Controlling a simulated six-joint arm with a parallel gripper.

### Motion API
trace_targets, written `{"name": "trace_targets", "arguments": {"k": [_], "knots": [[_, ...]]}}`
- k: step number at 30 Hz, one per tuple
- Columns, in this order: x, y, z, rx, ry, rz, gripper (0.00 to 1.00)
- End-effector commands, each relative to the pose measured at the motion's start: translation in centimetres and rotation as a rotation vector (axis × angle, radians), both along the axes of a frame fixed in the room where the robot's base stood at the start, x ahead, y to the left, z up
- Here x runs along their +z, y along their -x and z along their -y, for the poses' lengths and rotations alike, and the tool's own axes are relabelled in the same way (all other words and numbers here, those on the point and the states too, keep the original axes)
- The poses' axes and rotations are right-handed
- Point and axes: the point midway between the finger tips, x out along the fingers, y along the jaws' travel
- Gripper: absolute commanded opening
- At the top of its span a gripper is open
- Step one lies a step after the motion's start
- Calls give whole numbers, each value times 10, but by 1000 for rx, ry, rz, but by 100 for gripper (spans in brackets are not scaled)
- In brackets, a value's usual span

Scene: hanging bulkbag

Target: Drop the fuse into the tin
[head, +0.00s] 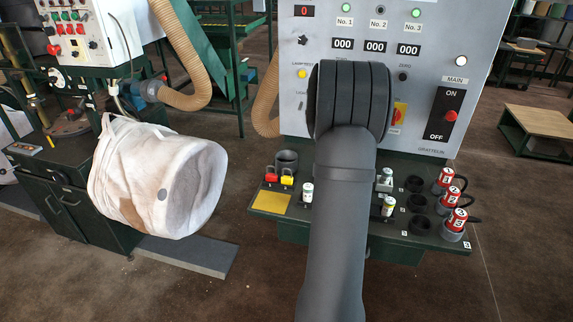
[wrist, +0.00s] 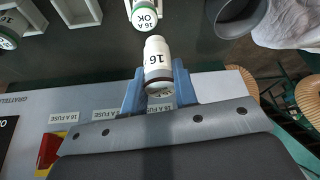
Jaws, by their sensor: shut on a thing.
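My gripper (wrist: 158,84) has blue jaws shut on a white fuse (wrist: 157,60) marked 16, with a brown band at its jaw end. In the head view my arm hides the jaws and this fuse. The tin, a dark grey open cup (head: 287,160), stands at the back left of the green shelf below the panel. It also shows in the wrist view (wrist: 238,18), at the top right, apart from the held fuse. Another fuse (wrist: 146,17), green-banded and marked 16 A OK, is just beyond the held one.
Red (head: 271,174) and yellow (head: 287,177) padlocks and a green-banded fuse (head: 307,192) are near the tin. Red-and-white plugs (head: 451,198) and dark sockets (head: 418,203) fill the shelf's right side. The grey panel (head: 300,98) rises behind. A bulk bag (head: 150,180) hangs left.

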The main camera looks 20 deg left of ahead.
Motion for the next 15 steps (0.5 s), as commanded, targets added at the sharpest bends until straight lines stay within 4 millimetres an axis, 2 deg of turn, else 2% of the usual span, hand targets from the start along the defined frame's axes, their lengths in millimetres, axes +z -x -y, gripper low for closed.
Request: {"name": "trace_targets", "arguments": {"k": [1,3,6,10,15], "knots": [[-3,-3,-25,53,-1,0,3],[-5,-6,-53,116,-1,1,3],[-8,-7,-83,186,-2,2,3],[-11,-7,-107,241,-4,5,3],[-17,-7,-116,264,-3,4,3]]}}
